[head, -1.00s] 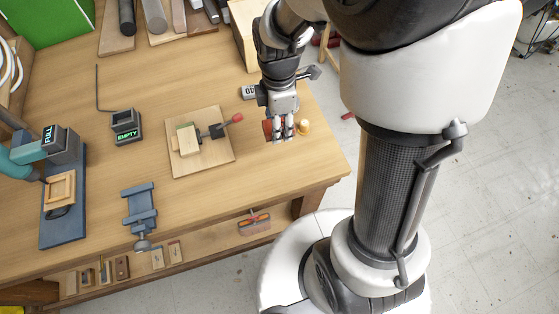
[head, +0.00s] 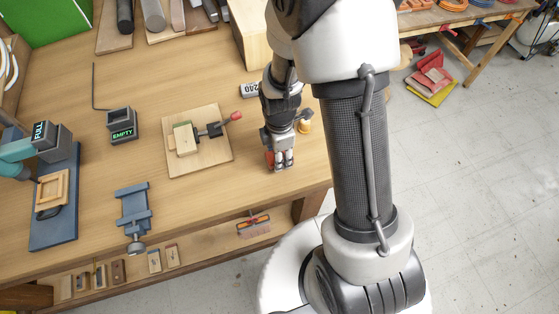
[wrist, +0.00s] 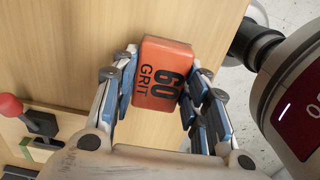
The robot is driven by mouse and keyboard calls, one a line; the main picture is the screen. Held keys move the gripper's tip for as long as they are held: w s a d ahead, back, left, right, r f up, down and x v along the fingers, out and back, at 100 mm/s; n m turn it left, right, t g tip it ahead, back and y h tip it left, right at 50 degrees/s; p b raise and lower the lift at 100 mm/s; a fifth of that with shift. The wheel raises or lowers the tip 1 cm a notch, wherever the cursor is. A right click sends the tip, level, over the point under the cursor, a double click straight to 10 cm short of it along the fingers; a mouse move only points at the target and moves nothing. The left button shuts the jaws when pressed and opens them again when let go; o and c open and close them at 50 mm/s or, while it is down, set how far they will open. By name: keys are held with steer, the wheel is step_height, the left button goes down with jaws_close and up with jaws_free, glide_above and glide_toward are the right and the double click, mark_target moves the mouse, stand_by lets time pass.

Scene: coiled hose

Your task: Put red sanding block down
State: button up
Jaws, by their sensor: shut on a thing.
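The red-orange sanding block (wrist: 160,72) carries the marking "60 GRIT" and sits between my gripper's fingers in the wrist view. My gripper (wrist: 162,90) is shut on it, with a blue-grey finger on each side. In the head view my gripper (head: 281,162) points down near the right front edge of the workbench (head: 215,215). Only a small red part of the block (head: 269,158) shows there, beside the fingers. I cannot tell whether the block touches the bench top.
A wooden board with a red-handled clamp (head: 215,130) lies left of my gripper. A small wooden knob (head: 304,127) and a block marked 240 (head: 250,90) are close behind. A blue vise (head: 134,207) is farther left. Bare bench lies between clamp board and front edge.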

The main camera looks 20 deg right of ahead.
steer(key=shift+f+b, duration=0.4)
steer(key=shift+f, duration=1.45)
steer(key=shift+f, duration=0.15)
steer(key=o, duration=1)
